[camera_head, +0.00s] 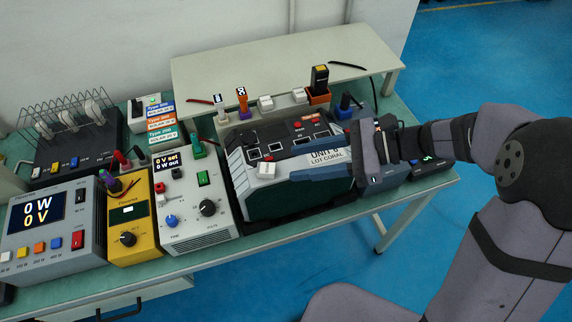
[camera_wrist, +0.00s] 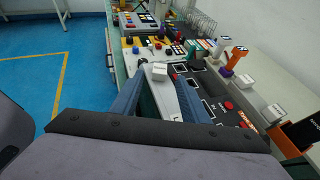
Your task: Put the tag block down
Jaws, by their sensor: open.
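A small white tag block (camera_head: 266,170) with dark print sits at the front left of the top of the dark unit labelled "UNIT B LOT CORAL" (camera_head: 290,195). My gripper (camera_head: 288,165) reaches in from the right over the unit, its blue fingers apart. The block is just beyond the fingertips, and I cannot tell if a finger touches it. In the wrist view the tag block (camera_wrist: 158,72) shows between and past the two fingertips (camera_wrist: 158,84). The fingers hide part of the unit's top.
White blocks (camera_head: 266,103) and coloured plugs (camera_head: 242,98) stand on the rail behind the unit. A grey supply (camera_head: 190,200) and a yellow meter (camera_head: 135,225) stand close on the left.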

